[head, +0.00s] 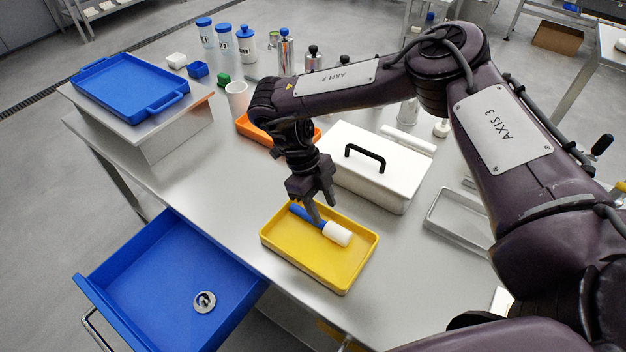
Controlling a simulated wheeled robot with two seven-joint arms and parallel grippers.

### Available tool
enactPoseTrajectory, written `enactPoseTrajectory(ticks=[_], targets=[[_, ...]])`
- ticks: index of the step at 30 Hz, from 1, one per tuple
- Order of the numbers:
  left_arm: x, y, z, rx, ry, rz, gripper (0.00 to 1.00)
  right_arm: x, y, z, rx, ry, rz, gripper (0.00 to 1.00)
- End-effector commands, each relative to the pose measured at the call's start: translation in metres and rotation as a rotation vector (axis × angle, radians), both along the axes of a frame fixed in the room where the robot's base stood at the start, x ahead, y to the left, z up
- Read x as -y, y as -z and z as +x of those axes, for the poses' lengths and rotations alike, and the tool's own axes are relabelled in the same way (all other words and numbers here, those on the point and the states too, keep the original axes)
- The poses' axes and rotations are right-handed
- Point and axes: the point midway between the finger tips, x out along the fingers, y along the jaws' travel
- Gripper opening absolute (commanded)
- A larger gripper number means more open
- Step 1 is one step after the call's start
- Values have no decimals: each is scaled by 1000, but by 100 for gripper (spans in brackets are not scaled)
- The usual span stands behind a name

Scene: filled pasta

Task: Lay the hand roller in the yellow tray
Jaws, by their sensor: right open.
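The hand roller has a blue handle and a white cylinder (337,234). It lies in the yellow tray (309,271), toward the tray's far side, with the cylinder to the right. The tray rests flat on the steel table. My right gripper (317,216) points down over the roller's handle. Its jaws are open, with the fingertips close to the handle; I cannot tell whether they touch it. The fingers hide part of the handle. My left gripper is not in view.
A white lidded box (372,180) with a black handle stands behind the tray. An orange tray (257,131) is partly hidden by my arm. A blue drawer (165,287) stands open at front left, holding a small ring-shaped metal part (204,302). A steel tray (458,222) lies to the right.

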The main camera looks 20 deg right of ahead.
Motion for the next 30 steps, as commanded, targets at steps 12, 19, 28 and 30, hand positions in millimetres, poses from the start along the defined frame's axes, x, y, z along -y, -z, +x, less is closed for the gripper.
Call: enactPoseTrajectory(ticks=[12,19,28,30], targets=[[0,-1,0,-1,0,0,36,-14,-73,26,2,-2,-3,44],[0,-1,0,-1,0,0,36,-16,-80,29,0,-1,0,44],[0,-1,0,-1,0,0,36,-16,-80,29,0,-1,0,44],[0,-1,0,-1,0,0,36,-16,-80,29,0,-1,0,44]])
